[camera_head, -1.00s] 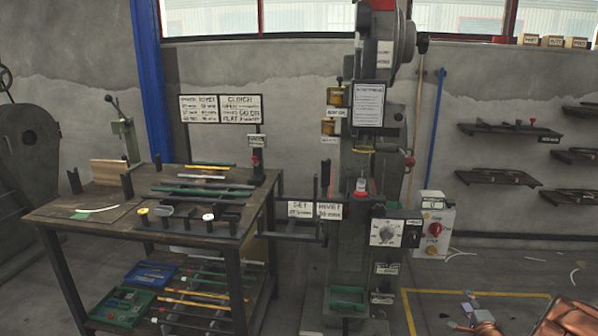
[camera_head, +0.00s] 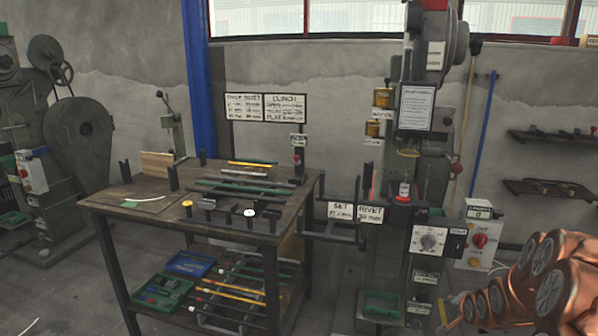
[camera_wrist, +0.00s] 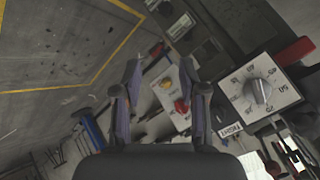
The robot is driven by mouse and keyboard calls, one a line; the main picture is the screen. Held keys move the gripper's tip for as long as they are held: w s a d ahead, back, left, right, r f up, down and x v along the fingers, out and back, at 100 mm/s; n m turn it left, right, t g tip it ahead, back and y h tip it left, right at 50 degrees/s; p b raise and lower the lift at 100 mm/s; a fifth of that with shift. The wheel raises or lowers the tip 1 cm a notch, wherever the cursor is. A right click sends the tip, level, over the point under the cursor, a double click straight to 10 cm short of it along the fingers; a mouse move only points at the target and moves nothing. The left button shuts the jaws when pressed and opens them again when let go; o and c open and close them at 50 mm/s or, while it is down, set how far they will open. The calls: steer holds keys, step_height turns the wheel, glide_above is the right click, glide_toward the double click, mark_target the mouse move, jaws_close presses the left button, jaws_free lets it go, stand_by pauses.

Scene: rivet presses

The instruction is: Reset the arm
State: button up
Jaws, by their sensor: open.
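My gripper (camera_wrist: 160,100) shows in the wrist view with its two fingers spread apart and nothing between them. Beyond the fingers, apart from them, is a control box (camera_wrist: 178,95) with a red and a yellow button. A dial panel (camera_wrist: 262,90) is close by on the right of the wrist view. In the head view my copper-coloured arm (camera_head: 540,280) fills the lower right corner, and the gripper itself is out of that picture.
The rivet press (camera_head: 405,190) stands right of centre, with its dial box (camera_head: 432,240) and button box (camera_head: 478,238) near my arm. A workbench (camera_head: 130,205) with rods stands left. Shelves (camera_head: 550,190) hang at right. Floor at the lower left is open.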

steer(key=s+a+r+n+g+y, duration=0.1)
steer(key=s+a+r+n+g, duration=0.2)
steer(key=s+a, duration=0.6)
steer(key=s+a+r+n+g, duration=0.3)
steer(key=s+a, duration=0.5)
steer(key=s+a+r+n+g+y, duration=0.15)
steer(key=s+a, duration=0.25)
steer(key=s, duration=0.4)
steer(key=s+a+r+n+g, duration=0.2)
steer(key=s+a+n, duration=0.15)
steer(key=s, duration=0.45)
steer(key=s+a+r+n+g, duration=0.1)
steer(key=s+a+r+g, duration=0.1)
steer(key=s+a, duration=0.45)
step_height(320, 180, up, 19)
steer(key=s+d+p, duration=0.1)
steer(key=p, duration=1.6)
steer(key=shift+s+d+f+t+p, duration=0.25)
steer(key=shift+d+t+p, duration=0.1)
steer(key=shift+d+t, duration=0.1)
steer(key=shift+c, duration=0.3)
